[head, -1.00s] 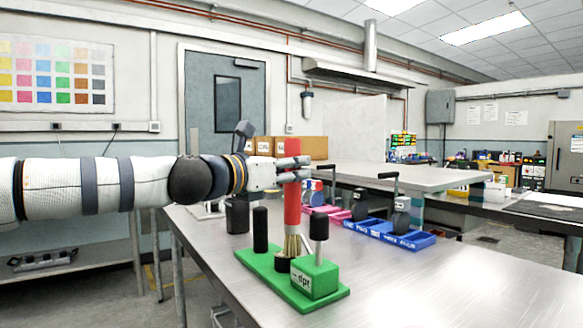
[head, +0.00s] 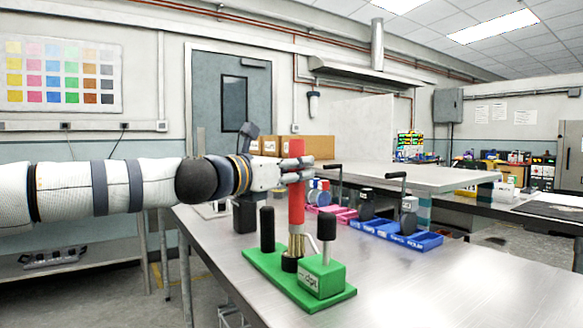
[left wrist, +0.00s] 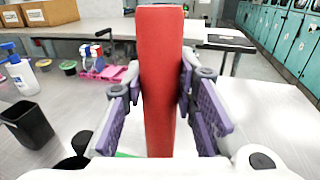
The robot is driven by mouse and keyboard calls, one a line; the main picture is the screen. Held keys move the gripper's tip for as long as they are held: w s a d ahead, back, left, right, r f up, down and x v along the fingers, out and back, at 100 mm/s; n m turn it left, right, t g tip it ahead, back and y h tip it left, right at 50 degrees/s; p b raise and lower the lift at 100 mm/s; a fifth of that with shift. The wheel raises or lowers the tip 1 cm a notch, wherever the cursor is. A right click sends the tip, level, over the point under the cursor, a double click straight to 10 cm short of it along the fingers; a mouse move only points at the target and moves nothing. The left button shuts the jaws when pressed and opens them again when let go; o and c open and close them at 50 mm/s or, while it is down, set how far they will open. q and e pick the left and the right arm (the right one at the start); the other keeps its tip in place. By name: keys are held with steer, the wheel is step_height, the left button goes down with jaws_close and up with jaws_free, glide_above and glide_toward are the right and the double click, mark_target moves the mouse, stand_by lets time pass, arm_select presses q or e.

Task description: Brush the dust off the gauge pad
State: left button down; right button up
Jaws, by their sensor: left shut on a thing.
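My left gripper (head: 298,170) is shut on the red handle of a brush (head: 297,205), held upright with pale bristles down. The bristles end at a short black round pad (head: 290,264) on the green gauge base (head: 268,265); I cannot tell whether they touch it. The base also bears a tall black post (head: 267,229) and a green block (head: 321,277) with a black-topped stem. Dust is too small to make out. In the left wrist view the red handle (left wrist: 160,80) stands between both fingers and hides what lies behind it. My right gripper is not in view.
Blue trays (head: 420,241) and pink trays (head: 345,215) stand on the steel table behind the gauge. A black cup (head: 245,214) stands at the back left. The table's front right (head: 450,290) is clear.

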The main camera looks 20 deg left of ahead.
arm_select(q)
steer(key=shift+a+p, duration=0.45)
steer(key=shift+a, duration=0.7)
stand_by(1.0)
